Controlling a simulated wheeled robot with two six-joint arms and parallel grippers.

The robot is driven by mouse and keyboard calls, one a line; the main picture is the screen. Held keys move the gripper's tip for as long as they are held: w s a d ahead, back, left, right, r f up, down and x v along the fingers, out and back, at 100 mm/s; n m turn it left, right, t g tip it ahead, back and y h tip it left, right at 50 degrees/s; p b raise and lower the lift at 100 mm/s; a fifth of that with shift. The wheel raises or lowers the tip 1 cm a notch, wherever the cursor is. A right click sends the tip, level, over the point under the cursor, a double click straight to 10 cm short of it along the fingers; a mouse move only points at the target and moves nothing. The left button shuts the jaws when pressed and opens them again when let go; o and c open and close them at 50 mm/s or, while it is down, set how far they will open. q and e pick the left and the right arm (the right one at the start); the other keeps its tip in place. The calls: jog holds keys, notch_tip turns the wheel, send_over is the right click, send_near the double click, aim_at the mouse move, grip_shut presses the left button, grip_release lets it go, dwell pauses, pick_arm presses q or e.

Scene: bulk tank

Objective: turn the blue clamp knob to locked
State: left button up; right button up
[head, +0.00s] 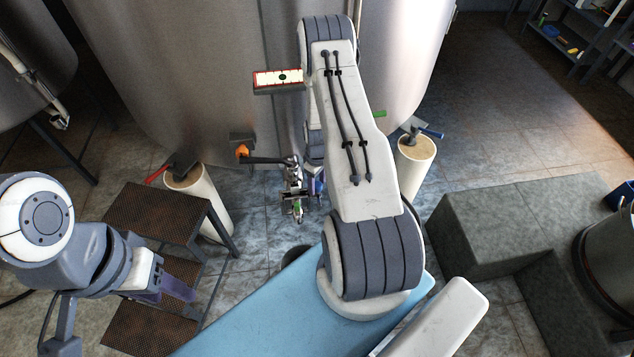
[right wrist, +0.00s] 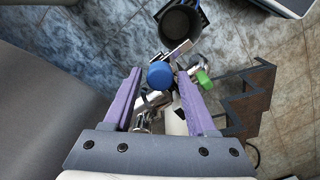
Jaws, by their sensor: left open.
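The blue clamp knob (right wrist: 160,74) shows in the right wrist view, among metal pipe fittings (right wrist: 150,103). My right gripper (right wrist: 160,73) has its two purple fingers spread, one on each side of the knob in the picture. A narrow gap shows between the knob and each fingertip. I cannot tell whether the knob is level with the tips or beyond them. In the head view my right arm hides most of this gripper and the knob. My left gripper (head: 172,288) is open and empty at the lower left, above the steps. The knob's locked mark is not visible.
The steel tank (head: 200,80) rises behind the fittings (head: 294,190). An orange-knobbed valve (head: 242,151) is on the tank's lower front. Rusty steps (head: 160,220) stand at left and a grey block (head: 510,230) at right. A dark bucket (right wrist: 182,25) is on the tiled floor.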

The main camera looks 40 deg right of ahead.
grip_shut()
jog(key=m+b, duration=0.1)
jog(key=m, duration=0.2)
jog(key=shift+f+b, duration=0.1)
jog(key=shift+b, duration=0.3)
jog(key=m+b, duration=0.2)
jog(key=m, duration=0.3)
jog(key=shift+m, duration=0.3)
jog(key=m+b, duration=0.1)
jog(key=m, duration=0.3)
jog(key=shift+m, duration=0.3)
jog(key=shift+w+m+b, duration=0.1)
jog(key=shift+m+b, duration=0.6)
jog(key=shift+m, duration=1.6)
